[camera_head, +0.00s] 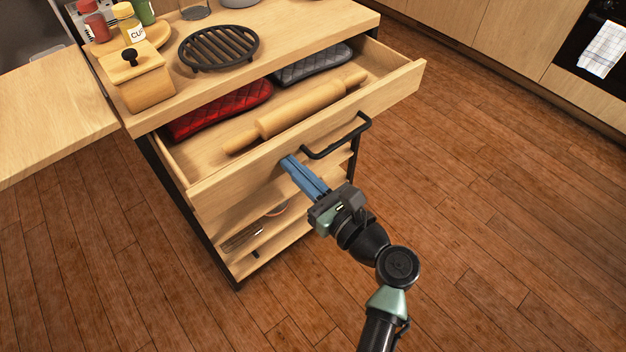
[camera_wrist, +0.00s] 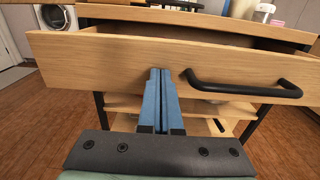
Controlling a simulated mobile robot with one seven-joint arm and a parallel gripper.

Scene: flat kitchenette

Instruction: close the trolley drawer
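The trolley drawer (camera_head: 305,137) is pulled out from under the trolley's wooden top. Its front panel also shows in the wrist view (camera_wrist: 105,75). A black bar handle (camera_head: 340,142) is fixed to the panel; it shows to the right of my fingers in the wrist view (camera_wrist: 245,90). My gripper (camera_head: 290,163) has its blue fingers together, with nothing between them. The fingertips are at the drawer front, just left of the handle's left end. I cannot tell whether they touch the wood. The drawer holds a rolling pin (camera_head: 295,117), a red quilted mitt (camera_head: 220,108) and a grey one (camera_head: 312,65).
The trolley top (camera_head: 290,40) carries a black trivet (camera_head: 218,47), a lidded wooden box (camera_head: 138,80) and several jars. Lower shelves (camera_head: 270,245) lie below the drawer. A wooden table (camera_head: 50,115) stands at the left. The floor (camera_head: 480,200) to the right is clear.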

